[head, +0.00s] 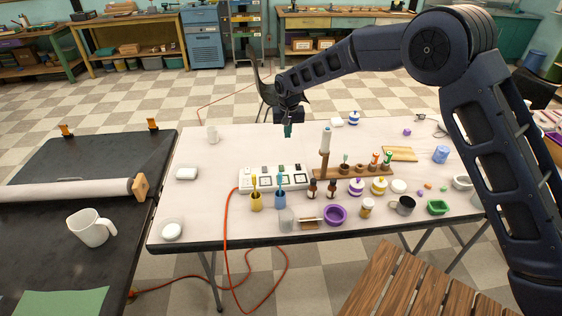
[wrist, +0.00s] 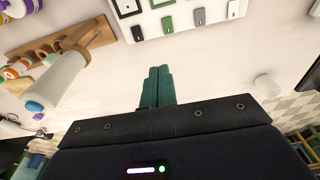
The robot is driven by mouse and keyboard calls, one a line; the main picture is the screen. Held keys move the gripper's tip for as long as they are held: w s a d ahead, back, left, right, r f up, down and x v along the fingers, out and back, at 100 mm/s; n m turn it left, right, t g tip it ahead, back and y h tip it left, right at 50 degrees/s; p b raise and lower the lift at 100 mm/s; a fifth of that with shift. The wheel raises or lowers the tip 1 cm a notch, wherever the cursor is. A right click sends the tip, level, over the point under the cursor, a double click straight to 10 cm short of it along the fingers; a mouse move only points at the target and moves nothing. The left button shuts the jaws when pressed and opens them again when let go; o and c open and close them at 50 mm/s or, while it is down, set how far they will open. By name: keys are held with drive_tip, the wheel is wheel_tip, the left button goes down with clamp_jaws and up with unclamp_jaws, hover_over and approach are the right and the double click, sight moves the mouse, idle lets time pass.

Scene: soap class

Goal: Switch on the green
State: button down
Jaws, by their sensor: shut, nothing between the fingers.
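The white power strip (head: 272,181) lies on the white table, with several sockets and a row of small coloured switches along its far edge. In the wrist view the green switch (wrist: 168,24) sits between a black switch (wrist: 138,32) and a grey one (wrist: 198,16), with a white one beyond. Whether the green switch is on or off cannot be told. My gripper (head: 288,131) is above the table, beyond the strip's far side. Its teal fingers (wrist: 157,72) are shut and empty, pointing toward the strip but apart from it.
Blue and yellow cups (head: 280,200) and dropper bottles stand in front. An orange cord (head: 227,230) runs off the strip's left end. The table behind the strip is mostly clear.

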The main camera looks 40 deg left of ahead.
sight(281, 166)
drive_tip(key=shift+s+a+f, duration=0.75)
drive_tip(key=shift+s+f, duration=0.05)
drive_tip(key=shift+s, duration=0.15)
drive_tip(key=shift+f, duration=0.1)
drive_tip(key=f, duration=0.4)
drive_tip(key=w+f, duration=0.1)
drive_tip(key=f, duration=0.4)
drive_tip(key=a+f, duration=0.1)
drive_tip(key=f, duration=0.3)
drive_tip(key=shift+w+a+f, duration=0.1)
drive_tip(key=shift+w+f, duration=0.05)
drive_tip(key=shift+f, duration=0.25)
drive_tip(key=shift+f, duration=0.2)
